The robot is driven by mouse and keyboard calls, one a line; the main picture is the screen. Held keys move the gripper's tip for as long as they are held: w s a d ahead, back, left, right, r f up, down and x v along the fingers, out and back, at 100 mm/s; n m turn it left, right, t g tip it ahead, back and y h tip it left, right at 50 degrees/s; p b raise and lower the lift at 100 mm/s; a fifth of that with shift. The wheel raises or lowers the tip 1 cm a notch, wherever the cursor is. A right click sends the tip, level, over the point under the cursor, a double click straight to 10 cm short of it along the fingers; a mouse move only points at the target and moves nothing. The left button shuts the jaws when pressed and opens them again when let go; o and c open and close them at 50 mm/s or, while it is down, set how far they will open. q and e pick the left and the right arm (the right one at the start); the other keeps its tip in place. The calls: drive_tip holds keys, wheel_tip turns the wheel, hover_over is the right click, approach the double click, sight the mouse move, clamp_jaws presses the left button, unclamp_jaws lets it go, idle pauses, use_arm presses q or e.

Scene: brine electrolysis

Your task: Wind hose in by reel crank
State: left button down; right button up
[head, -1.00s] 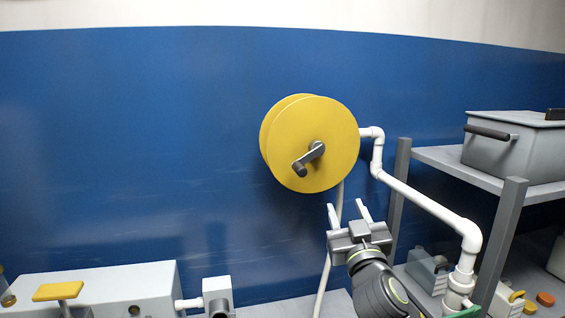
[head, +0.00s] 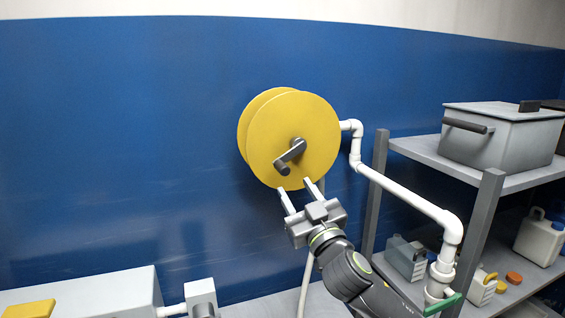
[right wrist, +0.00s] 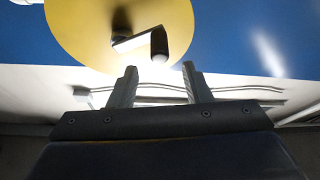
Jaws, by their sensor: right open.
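A yellow hose reel (head: 310,125) is mounted at the blue wall in the middle of the head view. Its dark grey crank (head: 291,156) sits at the reel's centre, with the handle knob pointing down-left. A pale hose (head: 307,285) hangs below the reel, partly hidden by my right gripper. My right gripper (head: 294,187) is open and empty, its fingertips just below the crank at the reel's lower edge. In the right wrist view, the crank handle (right wrist: 158,43) lies ahead of and between the open fingers (right wrist: 158,75), apart from them. My left gripper is not in view.
White pipe (head: 405,203) runs from behind the reel down to the right. A grey shelf (head: 450,168) with a lidded box (head: 500,135) stands at right, bottles below. A grey box (head: 90,292) sits at lower left. The wall left of the reel is clear.

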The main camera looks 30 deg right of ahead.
sight(286, 173)
drive_tip(key=p+x, duration=0.2)
drive_tip(key=x, duration=0.6)
drive_tip(key=shift+p, duration=0.35)
drive_tip(key=shift+c, duration=0.4)
clamp_jaws()
